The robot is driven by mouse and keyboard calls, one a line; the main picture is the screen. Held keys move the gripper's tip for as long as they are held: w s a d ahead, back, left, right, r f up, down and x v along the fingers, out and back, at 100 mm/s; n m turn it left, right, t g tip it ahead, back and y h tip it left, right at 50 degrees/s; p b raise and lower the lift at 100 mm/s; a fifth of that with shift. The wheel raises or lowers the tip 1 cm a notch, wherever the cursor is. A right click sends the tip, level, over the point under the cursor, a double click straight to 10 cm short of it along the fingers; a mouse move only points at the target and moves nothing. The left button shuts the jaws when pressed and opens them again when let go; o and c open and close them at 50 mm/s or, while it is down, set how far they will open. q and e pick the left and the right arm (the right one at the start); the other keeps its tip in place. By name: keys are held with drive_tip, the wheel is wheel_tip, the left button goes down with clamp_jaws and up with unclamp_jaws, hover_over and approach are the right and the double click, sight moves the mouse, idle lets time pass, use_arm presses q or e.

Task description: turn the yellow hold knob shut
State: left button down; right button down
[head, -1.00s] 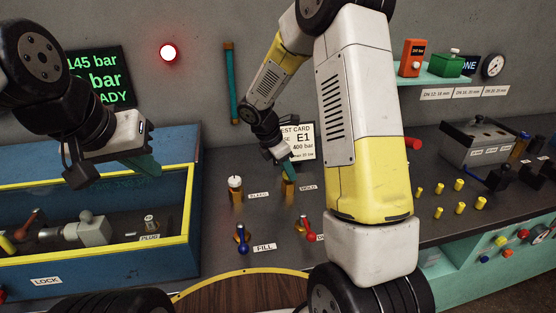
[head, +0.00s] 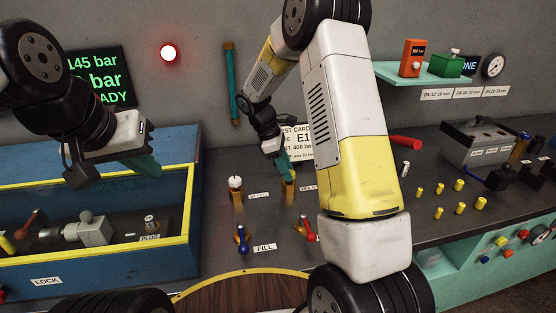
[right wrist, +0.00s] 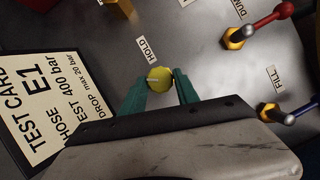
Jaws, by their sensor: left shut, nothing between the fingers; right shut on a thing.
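The yellow hold knob (right wrist: 159,78) sits beside the HOLD label (right wrist: 146,48) in the right wrist view. My right gripper (right wrist: 159,86) is shut on it, one green finger on each side. In the head view my right gripper (head: 285,168) is over the brass hold valve (head: 289,192), and its fingers hide the knob. A pale mark crosses the knob's top; whether the valve is open or shut I cannot tell. My left gripper (head: 143,166) is shut and empty above the blue box.
The bleed valve (head: 236,187), the blue fill lever (head: 242,240) and the red dump lever (head: 308,230) stand close by. The blue box (head: 150,262) with yellow rim is at left. A test card (head: 297,136) is behind. A red lamp (head: 168,53) glows on the wall.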

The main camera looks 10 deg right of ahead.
drive_tip(key=m+g, duration=0.1)
drive_tip(key=m, duration=0.1)
drive_tip(key=m+y, duration=0.1)
drive_tip(key=m, duration=0.2)
drive_tip(key=shift+w+d+m+g, duration=0.1)
drive_tip(key=shift+w+m+g, duration=0.1)
drive_tip(key=shift+m+g, duration=0.15)
drive_tip(key=m+y, duration=0.1)
drive_tip(key=m, duration=0.1)
drive_tip(key=m+g+y, duration=0.1)
drive_tip(key=m, duration=0.2)
drive_tip(key=shift+w+d+m, duration=0.1)
drive_tip(key=shift+d+m, duration=0.05)
drive_tip(key=shift+m, duration=0.1)
drive_tip(key=c, duration=0.9)
unclamp_jaws()
drive_tip(key=d+v, duration=0.1)
drive_tip(key=v, duration=0.6)
drive_tip(key=shift+w+a+r, duration=0.25)
drive_tip(key=shift+a+r, duration=0.15)
drive_tip(key=shift+a, duration=0.1)
